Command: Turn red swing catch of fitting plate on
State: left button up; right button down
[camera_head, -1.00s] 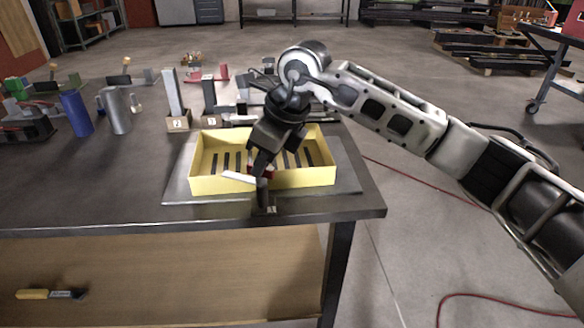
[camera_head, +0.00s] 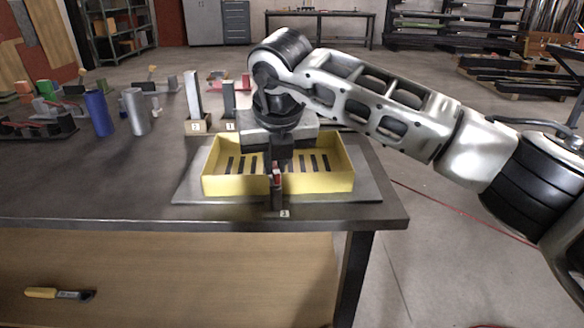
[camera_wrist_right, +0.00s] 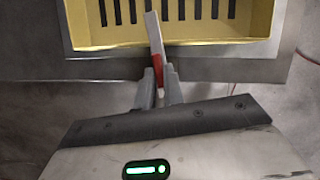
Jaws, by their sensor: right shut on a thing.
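The red swing catch (camera_wrist_right: 157,68) has a pale bar (camera_wrist_right: 152,30) that crosses the front wall of the yellow tray and reaches over its inside in the right wrist view. In the head view only a small red part of the catch (camera_head: 277,178) shows, at the middle of the tray's front; the rest is hidden by the gripper. My right gripper (camera_wrist_right: 156,82) is shut on the catch, one finger on each side. It points down at the tray front in the head view (camera_head: 277,185). A grey plate (camera_head: 190,190) lies under the tray. My left gripper is out of view.
The yellow tray (camera_head: 230,185) has dark slots in its floor. A blue cylinder (camera_head: 99,113) and a grey cylinder (camera_head: 136,111) stand to the left. Numbered blocks with upright bars (camera_head: 193,95) stand behind. The dark table top (camera_head: 90,185) is clear at front left.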

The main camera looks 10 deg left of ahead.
jog(key=shift+m+h+b, duration=0.3)
jog(key=shift+m+b, duration=0.25)
jog(key=shift+m, duration=0.45)
jog(key=c, duration=1.5)
grip_release()
jog(key=shift+r, duration=0.3)
jog(key=a+v, duration=0.1)
jog(key=v, duration=1.4)
jog(key=shift+s+d, duration=0.35)
